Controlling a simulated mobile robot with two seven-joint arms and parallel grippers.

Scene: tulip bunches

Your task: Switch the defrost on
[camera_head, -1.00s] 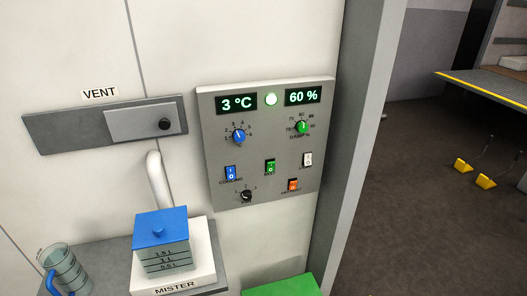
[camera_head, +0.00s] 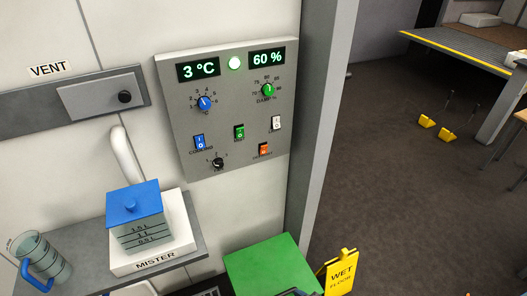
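The grey control panel (camera_head: 222,140) is fixed to the white wall. Its orange switch (camera_head: 264,149) sits at the lower right, with a small label under it that looks like DEFROST. Which way the rocker is set is too small to tell. A blue switch (camera_head: 199,142), a green switch (camera_head: 239,132) and a white switch (camera_head: 276,123) share the panel. The displays read 3 °C (camera_head: 198,70) and 60 % (camera_head: 267,58), with a lit round lamp (camera_head: 235,63) between them. Neither of my grippers can be made out in this view.
A shelf (camera_head: 195,245) below holds the mister (camera_head: 155,257) with its blue-lidded tank (camera_head: 135,205), and a clear jug (camera_head: 45,262). A green surface (camera_head: 270,262) and a yellow wet-floor sign (camera_head: 341,272) are below the panel. Open floor (camera_head: 400,190) lies to the right.

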